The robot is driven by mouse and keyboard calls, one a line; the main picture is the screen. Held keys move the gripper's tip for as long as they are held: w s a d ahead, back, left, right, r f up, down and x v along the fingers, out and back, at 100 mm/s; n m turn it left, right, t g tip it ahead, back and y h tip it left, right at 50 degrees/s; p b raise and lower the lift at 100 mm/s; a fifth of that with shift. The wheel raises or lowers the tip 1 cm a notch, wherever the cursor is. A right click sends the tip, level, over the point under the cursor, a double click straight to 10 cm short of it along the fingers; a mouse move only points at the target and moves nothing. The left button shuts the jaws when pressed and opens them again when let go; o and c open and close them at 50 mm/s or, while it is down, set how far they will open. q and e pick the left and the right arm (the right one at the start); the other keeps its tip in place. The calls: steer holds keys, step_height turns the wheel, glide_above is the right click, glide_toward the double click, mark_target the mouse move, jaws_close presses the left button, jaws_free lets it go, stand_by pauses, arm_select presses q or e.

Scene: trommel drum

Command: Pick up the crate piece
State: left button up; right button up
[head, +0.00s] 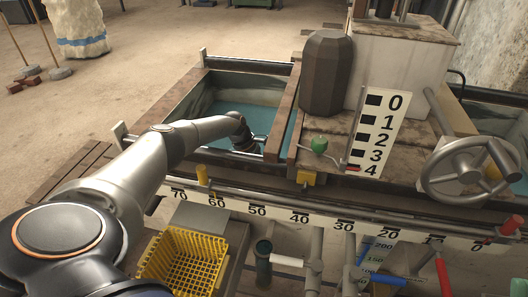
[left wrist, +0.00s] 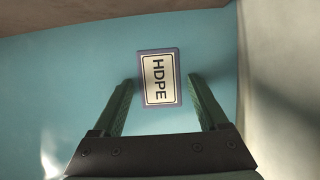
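A flat purple-edged piece with a white label reading HDPE (left wrist: 158,78) lies on the blue surface in the left wrist view; it is the only piece I see there. My left gripper (left wrist: 161,84) is open, with one green finger on each side of the piece. Gaps show between the fingers and the piece, and I cannot tell how far below the fingertips it lies. In the head view my left arm reaches into the blue tank (head: 205,87), where its wrist hides the fingers and the piece. My right gripper is not in view.
The tank has wooden rims and pale walls; one wall is close right of the fingers. A dark faceted cylinder (head: 326,75) stands right of the tank. A yellow basket (head: 183,263), a numbered rail (head: 258,210) and a handwheel (head: 468,170) are nearer me.

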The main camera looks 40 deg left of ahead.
arm_select(q)
steer(key=c, duration=0.9)
steer(key=shift+c, duration=0.2)
